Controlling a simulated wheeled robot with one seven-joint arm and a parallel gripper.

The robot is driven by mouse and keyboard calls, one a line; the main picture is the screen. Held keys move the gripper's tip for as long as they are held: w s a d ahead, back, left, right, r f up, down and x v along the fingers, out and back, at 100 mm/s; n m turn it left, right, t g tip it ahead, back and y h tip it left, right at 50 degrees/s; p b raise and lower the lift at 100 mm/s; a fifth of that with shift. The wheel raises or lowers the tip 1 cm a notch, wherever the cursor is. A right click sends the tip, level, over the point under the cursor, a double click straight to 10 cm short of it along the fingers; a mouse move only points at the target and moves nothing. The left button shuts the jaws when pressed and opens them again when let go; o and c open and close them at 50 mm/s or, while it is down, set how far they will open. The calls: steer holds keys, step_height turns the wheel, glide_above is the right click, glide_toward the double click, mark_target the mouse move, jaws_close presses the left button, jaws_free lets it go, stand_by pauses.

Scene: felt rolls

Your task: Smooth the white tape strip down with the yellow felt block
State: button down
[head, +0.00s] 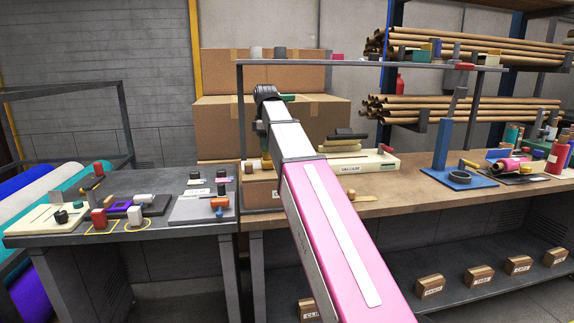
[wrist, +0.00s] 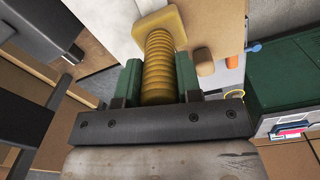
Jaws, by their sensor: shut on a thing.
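My gripper (wrist: 158,78) has green fingers shut on the ribbed grip of the yellow felt block (wrist: 163,24) in the wrist view. The block's square flat end points away from my gripper, over or against a pale surface (wrist: 118,22); I cannot tell whether it touches. In the head view my gripper (head: 265,143) is small and partly behind my arm, with a bit of yellow below it at the left end of the brown bench. I cannot clearly make out the white tape strip in either view.
The brown bench (head: 420,192) carries a white board marked VACUUM (head: 378,165), a blue stand (head: 441,150) and pink rolls at the right. A grey table (head: 165,185) with small items stands left. A metal rail (head: 350,63) crosses above the bench.

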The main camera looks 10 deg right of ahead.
steer(key=shift+f, duration=0.1)
steer(key=shift+a, duration=0.2)
stand_by(0.4)
steer(key=shift+d, duration=0.1)
steer(key=shift+s+d, duration=0.15)
steer(key=shift+d, duration=1)
steer(key=shift+d, duration=0.15)
steer(key=shift+s+d+r, duration=0.15)
steer(key=shift+d+r, duration=0.05)
steer(key=shift+d, duration=0.8)
steer(key=shift+a+f, duration=0.1)
steer(key=shift+a, duration=0.05)
